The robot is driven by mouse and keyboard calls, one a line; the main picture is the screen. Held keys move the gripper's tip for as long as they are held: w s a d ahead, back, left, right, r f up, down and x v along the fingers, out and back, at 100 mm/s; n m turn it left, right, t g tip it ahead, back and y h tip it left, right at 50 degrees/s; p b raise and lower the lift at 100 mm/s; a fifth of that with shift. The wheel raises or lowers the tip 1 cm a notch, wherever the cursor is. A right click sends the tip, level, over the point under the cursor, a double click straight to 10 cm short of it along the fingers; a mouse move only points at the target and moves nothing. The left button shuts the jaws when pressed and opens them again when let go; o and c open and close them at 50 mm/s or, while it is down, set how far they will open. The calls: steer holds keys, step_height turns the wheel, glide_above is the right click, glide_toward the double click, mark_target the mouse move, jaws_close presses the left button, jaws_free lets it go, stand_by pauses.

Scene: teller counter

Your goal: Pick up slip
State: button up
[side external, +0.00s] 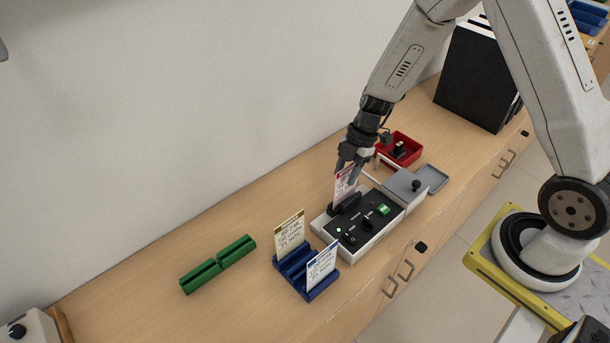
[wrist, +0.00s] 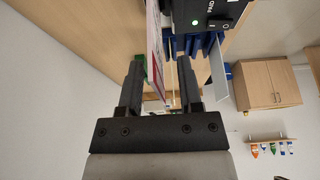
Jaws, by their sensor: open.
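A white slip with a red edge (side external: 345,186) stands upright in the slot of a black-topped stamping machine (side external: 360,222) with a lit green light. My gripper (side external: 350,163) is right above it, pointing down, at the slip's top edge. In the wrist view the slip (wrist: 155,45) shows nearly edge-on between the two fingers of my gripper (wrist: 160,65). The fingers are open, with a gap on both sides of the slip. A yellow-topped slip (side external: 289,234) and a blue-topped slip (side external: 321,265) stand in a blue rack (side external: 290,270).
A green slotted holder (side external: 218,264) lies on the counter (side external: 150,300) at left. A black cabinet (side external: 477,75) stands farther back. The wall runs along the counter.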

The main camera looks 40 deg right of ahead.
steer(key=shift+a+f, duration=0.1)
steer(key=shift+f, duration=0.15)
stand_by(0.3)
jaws_close()
stand_by(1.3)
